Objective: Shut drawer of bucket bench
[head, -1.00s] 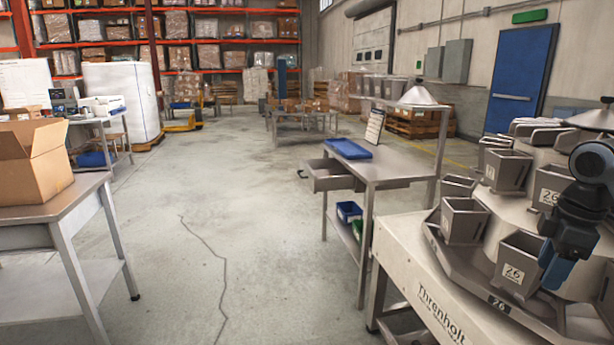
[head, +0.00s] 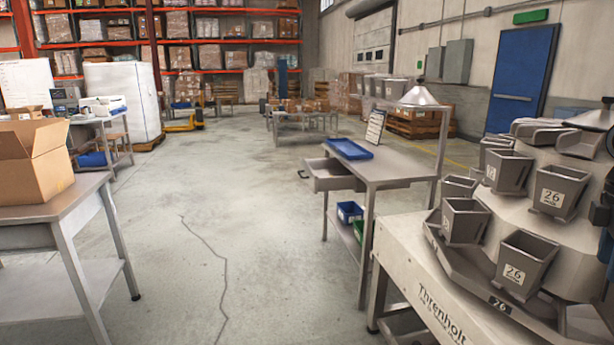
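The bucket bench (head: 400,169) is a grey metal table right of the middle in the head view. Its drawer (head: 322,181) is pulled out toward the left, with a dark handle (head: 304,174) on its front end. A blue tray (head: 348,149) lies on the bench top. My gripper is not in view. Only a sliver of what looks like my arm shows at the right edge, far from the drawer.
The weigher machine (head: 445,309) with several grey buckets (head: 522,264) fills the right foreground. A table (head: 50,211) with a cardboard box (head: 34,161) stands at the left. The floor (head: 215,235) between is clear. Blue and green bins (head: 349,211) sit on the bench's lower shelf.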

